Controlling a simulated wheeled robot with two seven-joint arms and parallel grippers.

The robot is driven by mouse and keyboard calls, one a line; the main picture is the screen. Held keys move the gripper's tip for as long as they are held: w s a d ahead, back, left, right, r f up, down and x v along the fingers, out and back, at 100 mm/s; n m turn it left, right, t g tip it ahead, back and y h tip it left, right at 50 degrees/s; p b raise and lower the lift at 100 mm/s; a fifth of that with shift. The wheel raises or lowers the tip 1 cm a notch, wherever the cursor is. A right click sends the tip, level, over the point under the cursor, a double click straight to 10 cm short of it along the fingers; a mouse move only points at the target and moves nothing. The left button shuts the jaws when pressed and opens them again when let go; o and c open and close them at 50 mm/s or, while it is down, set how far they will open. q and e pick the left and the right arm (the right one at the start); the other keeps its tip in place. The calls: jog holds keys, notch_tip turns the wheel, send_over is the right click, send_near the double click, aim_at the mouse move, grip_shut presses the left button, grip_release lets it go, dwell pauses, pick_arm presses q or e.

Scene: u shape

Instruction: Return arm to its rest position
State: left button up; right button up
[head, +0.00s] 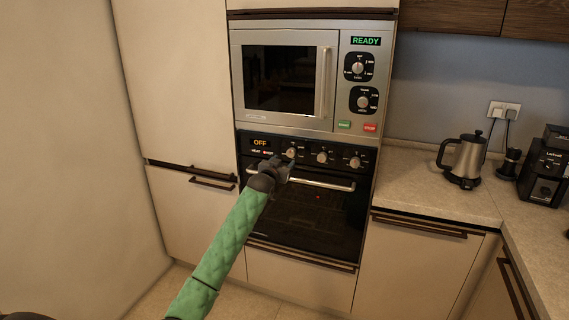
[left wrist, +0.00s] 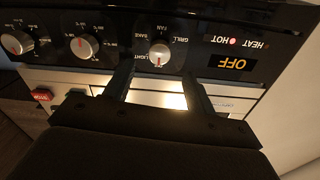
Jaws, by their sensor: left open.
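My left arm, in a green quilted sleeve, reaches up from the bottom of the head view. Its dark left gripper (head: 278,167) is in front of the oven's control panel (head: 258,144), above the left part of the door handle (head: 325,183). In the left wrist view the two fingers of the left gripper (left wrist: 158,85) stand apart with nothing between them, near a silver knob (left wrist: 160,53). I cannot tell whether they touch the panel. The oven display (head: 260,142) reads OFF. My right gripper is in neither view.
A microwave (head: 285,78) showing READY sits above the oven, its door closed. The oven door (head: 305,215) is closed. A kettle (head: 463,160) and a coffee machine (head: 545,170) stand on the right counter (head: 425,190). Tall cabinets (head: 185,80) flank the left. Open floor lies below.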

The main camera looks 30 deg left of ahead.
pick_arm(q)
jog(key=shift+f, duration=0.1)
dwell(0.5)
jog(key=s+d+f+m+g+h, duration=0.1)
jog(key=s+d+f+g, duration=0.4)
jog(key=s+d+f, duration=0.9)
jog(key=s+d+f+m+g+h, duration=0.15)
jog(key=s+d+f+g, duration=0.45)
jog(key=s+d+f, duration=0.7)
jog(key=s+d+f+g, duration=0.1)
jog(key=s+d+f, duration=0.4)
jog(key=s, duration=0.6)
jog(key=s+d+f+g+h, duration=0.1)
jog(key=s+d+f+g, duration=0.1)
jog(key=s+d+f, duration=0.4)
jog(key=s+d+f+g+h, duration=0.1)
jog(key=s+d+f, duration=0.5)
jog(key=s, duration=1)
jog(key=shift+f+g, duration=0.3)
jog(key=shift+g, duration=0.3)
